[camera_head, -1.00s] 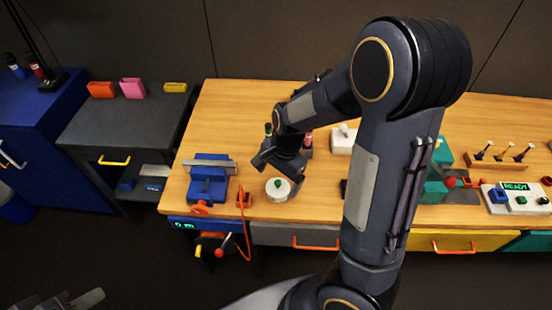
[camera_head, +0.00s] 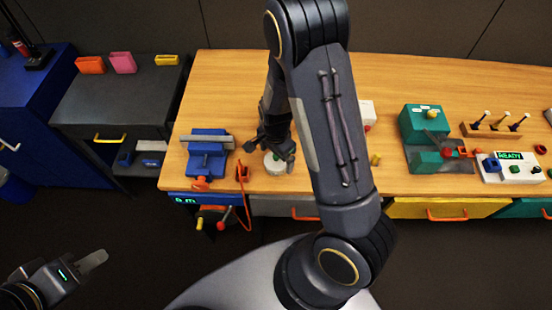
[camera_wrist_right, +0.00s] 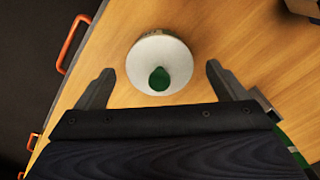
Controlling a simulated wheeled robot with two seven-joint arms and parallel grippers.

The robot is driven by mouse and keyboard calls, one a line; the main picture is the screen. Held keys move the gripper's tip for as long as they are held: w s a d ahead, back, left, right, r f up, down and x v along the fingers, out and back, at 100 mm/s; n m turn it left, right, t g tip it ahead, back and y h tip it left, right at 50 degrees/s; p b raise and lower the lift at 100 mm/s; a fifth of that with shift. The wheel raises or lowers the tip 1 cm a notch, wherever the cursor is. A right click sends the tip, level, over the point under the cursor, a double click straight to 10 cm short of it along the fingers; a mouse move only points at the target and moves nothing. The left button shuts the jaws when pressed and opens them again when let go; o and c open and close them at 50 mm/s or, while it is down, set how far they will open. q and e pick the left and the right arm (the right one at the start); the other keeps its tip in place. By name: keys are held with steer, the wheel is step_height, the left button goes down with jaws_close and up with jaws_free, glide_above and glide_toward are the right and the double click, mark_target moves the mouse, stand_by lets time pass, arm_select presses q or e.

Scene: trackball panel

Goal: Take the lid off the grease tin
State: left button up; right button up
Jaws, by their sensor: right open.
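The grease tin (camera_head: 275,167) stands upright near the front edge of the workbench, partly covered by my right gripper in the head view. In the right wrist view its round white lid (camera_wrist_right: 145,56) with a green knob (camera_wrist_right: 159,79) is on the tin. My right gripper (camera_head: 268,145) is above and beside the tin. In the wrist view its open fingers (camera_wrist_right: 160,69) lie left and right of the lid, with nothing held. My left gripper (camera_head: 95,262) is at the lower left, away from the bench; its opening is unclear.
A blue vise (camera_head: 207,158) and a small orange-red item (camera_head: 242,173) with a cord stand left of the tin. A white box (camera_head: 367,112) is behind my right arm. A teal machine (camera_head: 425,123) and a panel reading READY (camera_head: 510,167) are further right.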

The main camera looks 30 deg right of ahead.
steer(key=shift+c, duration=0.4)
steer(key=c, duration=0.9)
steer(key=shift+r, duration=0.1)
steer(key=shift+c, duration=0.2)
